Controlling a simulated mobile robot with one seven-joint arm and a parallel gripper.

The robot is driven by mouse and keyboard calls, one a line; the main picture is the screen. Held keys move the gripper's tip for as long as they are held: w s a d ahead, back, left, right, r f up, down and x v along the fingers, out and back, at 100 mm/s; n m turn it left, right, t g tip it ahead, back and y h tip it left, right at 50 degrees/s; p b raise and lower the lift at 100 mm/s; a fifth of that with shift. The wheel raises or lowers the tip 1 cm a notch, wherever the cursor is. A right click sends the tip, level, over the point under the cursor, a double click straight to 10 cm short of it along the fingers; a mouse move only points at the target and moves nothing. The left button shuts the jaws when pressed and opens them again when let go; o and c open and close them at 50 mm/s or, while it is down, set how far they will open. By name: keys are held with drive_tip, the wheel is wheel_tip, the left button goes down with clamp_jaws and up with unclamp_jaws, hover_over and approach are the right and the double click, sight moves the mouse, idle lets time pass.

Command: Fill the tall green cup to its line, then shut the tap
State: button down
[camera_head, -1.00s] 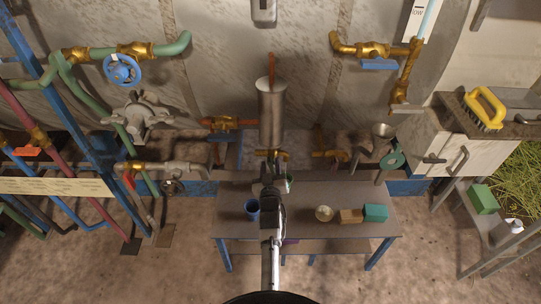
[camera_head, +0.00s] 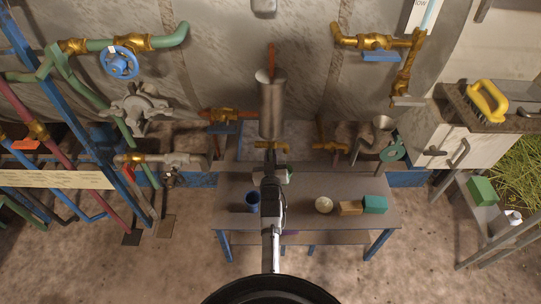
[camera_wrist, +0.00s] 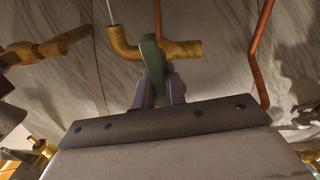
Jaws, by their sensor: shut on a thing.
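My gripper (camera_wrist: 158,90) has purple fingers closed on a green bar (camera_wrist: 151,58), which looks like a tap lever. A brass elbow pipe (camera_wrist: 180,50) lies right behind it. A thin pale line leaves the elbow's end; I cannot tell whether it is liquid. In the head view my gripper (camera_head: 270,160) is just below a brass tap (camera_head: 272,145) under a steel cylinder (camera_head: 271,105). A small greenish cup (camera_head: 289,177) stands beside it on the table, partly hidden by my arm. Its line and fill level cannot be made out.
Another brass tap (camera_head: 330,147) and a funnel (camera_head: 382,124) are to the right. Pipes and valves crowd the left.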

drive_tip(key=shift+f+m+b, duration=0.2)
drive_tip(key=shift+m+b, duration=0.5)
drive_tip(key=shift+m, duration=0.2)
drive_tip(key=shift+d+r+m, duration=0.1)
drive_tip(key=shift+r+m, duration=0.15)
drive_tip(key=shift+m, duration=0.05)
drive_tip(key=c, duration=1.5)
unclamp_jaws()
drive_tip(key=shift+o, duration=0.2)
drive_tip(key=shift+s, duration=0.15)
